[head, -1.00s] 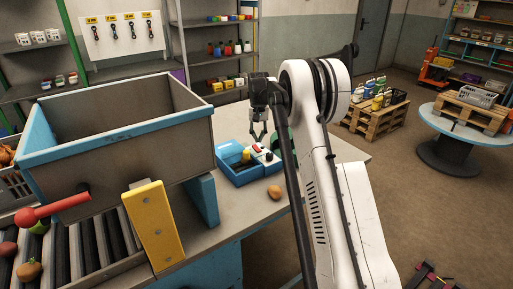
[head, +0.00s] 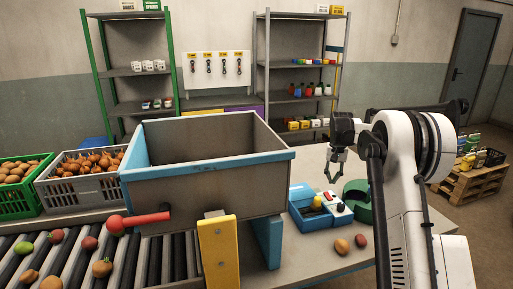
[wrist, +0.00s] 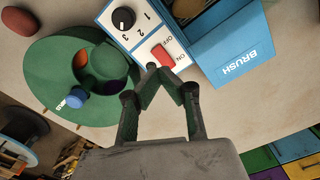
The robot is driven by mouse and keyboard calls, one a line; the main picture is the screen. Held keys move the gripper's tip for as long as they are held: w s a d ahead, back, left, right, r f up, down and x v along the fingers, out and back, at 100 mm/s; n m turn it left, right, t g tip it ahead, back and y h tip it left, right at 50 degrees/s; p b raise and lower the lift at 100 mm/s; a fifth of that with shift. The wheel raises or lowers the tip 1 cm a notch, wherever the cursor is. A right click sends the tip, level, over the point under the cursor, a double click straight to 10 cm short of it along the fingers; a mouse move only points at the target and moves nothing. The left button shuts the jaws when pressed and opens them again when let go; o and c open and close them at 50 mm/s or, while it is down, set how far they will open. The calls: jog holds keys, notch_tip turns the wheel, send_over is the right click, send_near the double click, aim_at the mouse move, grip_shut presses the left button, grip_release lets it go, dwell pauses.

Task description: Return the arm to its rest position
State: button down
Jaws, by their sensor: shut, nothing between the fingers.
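My gripper (head: 334,174) hangs fingers down at the end of my white arm, above the blue machine on the bench in the head view. In the wrist view its two dark green fingers (wrist: 168,82) are shut with nothing between them. They overlap the picture of the machine's white panel (wrist: 143,31), which has a black dial marked 1 2 3 and a red ON/OFF switch. A blue tray marked BRUSH (wrist: 235,45) is beside the panel. I see no contact with the machine.
A green round unit (wrist: 50,75) adjoins the panel. Two brown round items (head: 341,246) lie on the bench in front. A large grey hopper (head: 205,185) and red-handled lever (head: 140,222) stand left, above rollers (head: 180,262). Produce crates (head: 80,193) are further left.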

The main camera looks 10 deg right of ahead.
jog(key=s+a+r+n+t+b, duration=0.1)
jog(key=s+a+r+t+b, duration=0.1)
jog(key=s+a+r, duration=0.7)
jog(key=s+a+r+n+t+b, duration=0.1)
jog(key=s+a+r, duration=0.5)
jog(key=s, duration=0.5)
jog(key=s+a+f+n+t+b, duration=0.1)
jog(key=s+a+f, duration=0.2)
jog(key=s, duration=0.6)
jog(key=s+a+f+t+b, duration=0.1)
jog(key=s+a+f, duration=0.2)
jog(key=s, duration=0.6)
jog(key=s+a+f+n+t+b, duration=0.1)
jog(key=s+a+f+t, duration=0.1)
jog(key=s, duration=0.7)
jog(key=shift+a+f+n, duration=0.3)
jog(key=shift+a+f, duration=0.2)
jog(key=shift+f, duration=0.25)
